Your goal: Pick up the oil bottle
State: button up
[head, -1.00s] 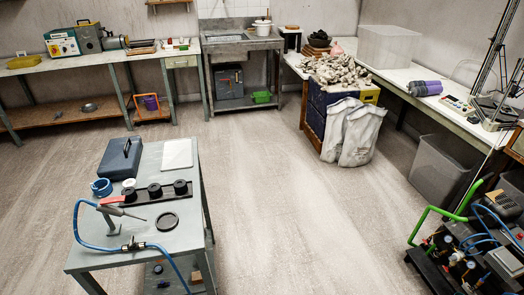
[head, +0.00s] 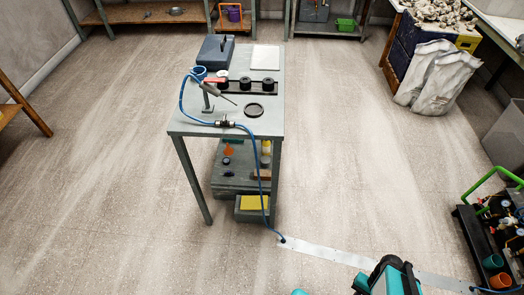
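I cannot tell for sure which thing is the oil bottle. On the lower shelf of the grey work table (head: 184,128) stand a small orange item (head: 228,150) at the left and a small bottle-like item with a yellowish body (head: 266,160) and pale top at the right. Both are small and partly shaded by the table top, and a blue hose hangs close to the right one. Teal and black parts of my arm show at the bottom edge, but no gripper fingers are visible.
The table top holds a dark blue box (head: 215,49), a white plate (head: 266,57), a black rack (head: 246,87) and a soldering-type tool. The blue hose (head: 256,165) runs down to a metal floor strip (head: 330,254). A trolley (head: 478,235) stands right. Floor left is clear.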

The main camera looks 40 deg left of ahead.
aim_at(266, 145)
jog(key=u, duration=5.35)
jog(key=i, duration=0.15)
jog(key=z, duration=2.65)
jog(key=i, duration=0.8)
jog(key=u, duration=0.1)
